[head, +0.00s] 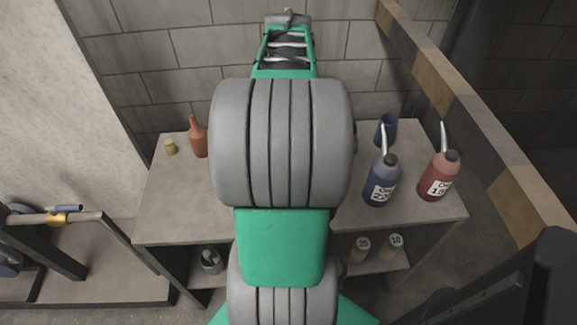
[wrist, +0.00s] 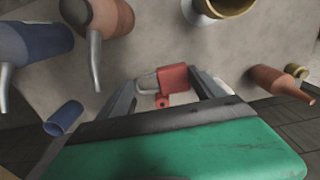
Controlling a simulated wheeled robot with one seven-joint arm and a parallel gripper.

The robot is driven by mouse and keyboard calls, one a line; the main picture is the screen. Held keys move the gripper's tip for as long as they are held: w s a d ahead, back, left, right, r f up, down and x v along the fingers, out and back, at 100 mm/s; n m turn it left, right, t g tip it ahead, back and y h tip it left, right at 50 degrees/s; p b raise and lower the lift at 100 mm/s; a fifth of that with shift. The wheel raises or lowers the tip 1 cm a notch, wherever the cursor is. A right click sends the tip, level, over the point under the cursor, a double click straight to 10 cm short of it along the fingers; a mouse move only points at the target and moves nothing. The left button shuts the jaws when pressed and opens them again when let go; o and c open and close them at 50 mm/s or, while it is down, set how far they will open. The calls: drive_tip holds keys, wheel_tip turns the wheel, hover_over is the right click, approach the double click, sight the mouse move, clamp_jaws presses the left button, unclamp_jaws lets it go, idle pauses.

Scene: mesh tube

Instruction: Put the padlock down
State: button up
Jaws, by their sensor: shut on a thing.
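In the wrist view, a red padlock (wrist: 173,78) with a pale metal shackle pointing left sits between the two fingers of my gripper (wrist: 166,92). My gripper is shut on it. A small red piece (wrist: 162,101) shows just below the padlock; I cannot tell whether it is part of it. The grey tabletop (wrist: 150,45) lies beyond the padlock, and I cannot tell whether they touch. In the head view my arm covers the middle of the table (head: 165,222), and neither the padlock nor my gripper can be seen.
In the head view, a blue bottle (head: 383,180), a red bottle (head: 438,177) and a blue cup (head: 386,129) stand at the right. A brown vase (head: 198,137) and a small yellowish object (head: 170,147) stand at the left. The wrist view also shows a brass-rimmed pot (wrist: 222,8).

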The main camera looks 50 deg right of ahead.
wheel_tip(320, 180, down, 13)
drive_tip(key=shift+r+b, duration=0.15)
drive_tip(key=shift+b, duration=0.5)
drive_tip(key=o, duration=1.6)
